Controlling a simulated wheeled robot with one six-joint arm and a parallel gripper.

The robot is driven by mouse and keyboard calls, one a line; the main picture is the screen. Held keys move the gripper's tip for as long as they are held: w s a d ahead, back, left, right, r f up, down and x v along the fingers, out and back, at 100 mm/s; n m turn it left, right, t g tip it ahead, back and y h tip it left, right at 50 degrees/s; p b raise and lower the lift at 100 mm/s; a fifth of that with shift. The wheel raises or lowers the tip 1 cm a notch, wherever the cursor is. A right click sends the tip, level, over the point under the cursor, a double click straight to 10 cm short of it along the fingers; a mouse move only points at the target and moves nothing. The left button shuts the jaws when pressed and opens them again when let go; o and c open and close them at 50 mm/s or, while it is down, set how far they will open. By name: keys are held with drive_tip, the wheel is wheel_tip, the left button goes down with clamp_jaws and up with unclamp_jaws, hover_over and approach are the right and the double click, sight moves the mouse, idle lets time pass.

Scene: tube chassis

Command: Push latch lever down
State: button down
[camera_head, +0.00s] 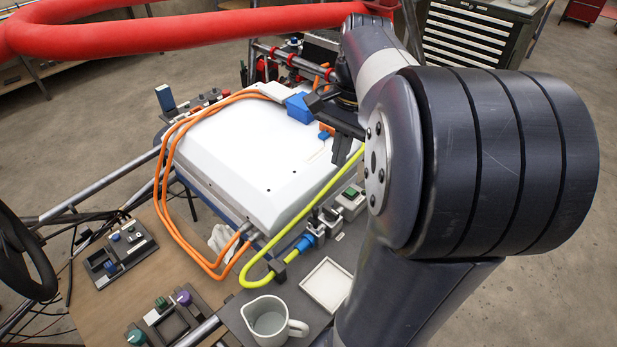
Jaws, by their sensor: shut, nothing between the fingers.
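A large white box-shaped cover (245,150) lies in the middle of the chassis. A blue block (299,108) sits on its far right corner. A small orange piece (326,130) with a blue part below it is on the cover's right side, close to my gripper. I cannot tell which of these, if any, is the latch lever. My gripper (341,155) is black, shut and empty, with its tips pointing down by the cover's right edge. Whether it touches anything is not clear from this angle. My arm hides the area to the right.
Orange cables (168,180) loop over the cover's left side, and a yellow-green hose (305,212) runs along its right side. A thick red padded tube (180,32) crosses above. A pitcher (268,320) and a white tray (327,285) stand in front.

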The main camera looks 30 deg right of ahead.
drive_tip(key=shift+w+d+r+m, duration=0.2)
drive_tip(key=shift+d+r+m, duration=0.05)
drive_tip(key=shift+d+r, duration=0.2)
drive_tip(key=shift+w+d+r+m, duration=0.25)
drive_tip(key=shift+d+r, duration=0.1)
drive_tip(key=shift+d, duration=0.1)
hover_over(314, 220)
drive_tip(key=w+d, duration=0.1)
drive_tip(key=d, duration=0.2)
wheel_tip(314, 220, down, 10)
drive_tip(key=shift+w+p, duration=0.2)
drive_tip(key=shift+p, duration=0.25)
drive_tip(key=shift+a, duration=0.2)
